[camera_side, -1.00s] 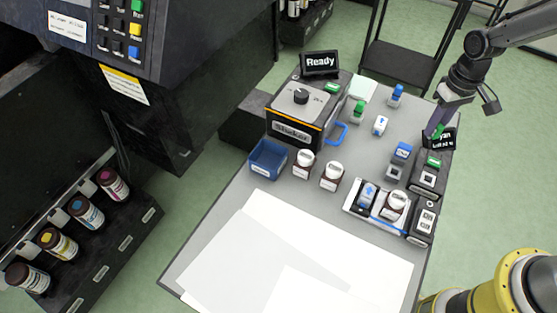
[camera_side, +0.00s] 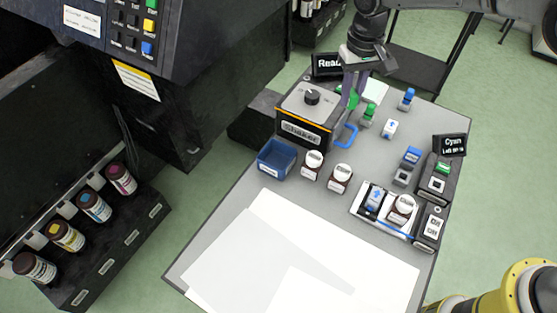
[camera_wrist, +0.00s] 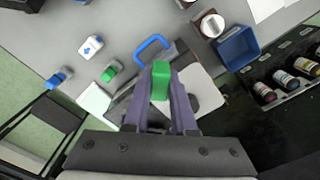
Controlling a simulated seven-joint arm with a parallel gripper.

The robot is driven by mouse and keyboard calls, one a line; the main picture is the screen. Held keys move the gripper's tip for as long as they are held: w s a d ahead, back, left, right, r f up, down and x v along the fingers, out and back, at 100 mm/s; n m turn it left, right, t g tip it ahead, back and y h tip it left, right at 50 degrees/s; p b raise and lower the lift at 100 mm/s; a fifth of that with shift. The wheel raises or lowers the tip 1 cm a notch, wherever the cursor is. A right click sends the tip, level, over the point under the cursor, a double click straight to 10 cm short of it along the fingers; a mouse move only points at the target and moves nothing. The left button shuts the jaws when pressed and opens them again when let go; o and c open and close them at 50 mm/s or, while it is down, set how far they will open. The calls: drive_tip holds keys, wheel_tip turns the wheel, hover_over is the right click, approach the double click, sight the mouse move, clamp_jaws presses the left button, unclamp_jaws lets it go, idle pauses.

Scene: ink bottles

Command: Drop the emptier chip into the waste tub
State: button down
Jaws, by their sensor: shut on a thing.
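My gripper (camera_side: 352,92) is shut on a green chip (camera_side: 354,98). In the wrist view the green chip (camera_wrist: 160,79) sits between the fingertips (camera_wrist: 161,92). In the side view the gripper is over the right rear of the shaker, and its height is hard to judge. The blue open box, which looks like the waste tub (camera_side: 277,158), stands in front of the shaker, to the gripper's left; it also shows at the upper right of the wrist view (camera_wrist: 239,48). Another green chip (camera_side: 368,113) stands on the table right of my gripper. No chip's fill level is readable.
The shaker (camera_side: 306,118) with its blue handle (camera_side: 346,135) stands beside the tub. Two capped bottles (camera_side: 312,165) (camera_side: 340,179) are right of the tub.

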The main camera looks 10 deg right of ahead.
drive_tip(key=s+a+f, duration=0.1)
drive_tip(key=s+a, duration=0.1)
drive_tip(key=a, duration=1.4)
drive_tip(key=shift+w+d+f, duration=0.15)
drive_tip(key=shift+f, duration=2.6)
drive_tip(key=shift+w+d+f, duration=0.1)
drive_tip(key=shift+f, duration=2.65)
drive_tip(key=c, duration=0.7)
unclamp_jaws()
drive_tip(key=shift+o, duration=0.2)
drive_tip(key=shift+d, duration=0.1)
wheel_tip(320, 180, up, 14)
drive_tip(key=shift+f, duration=0.1)
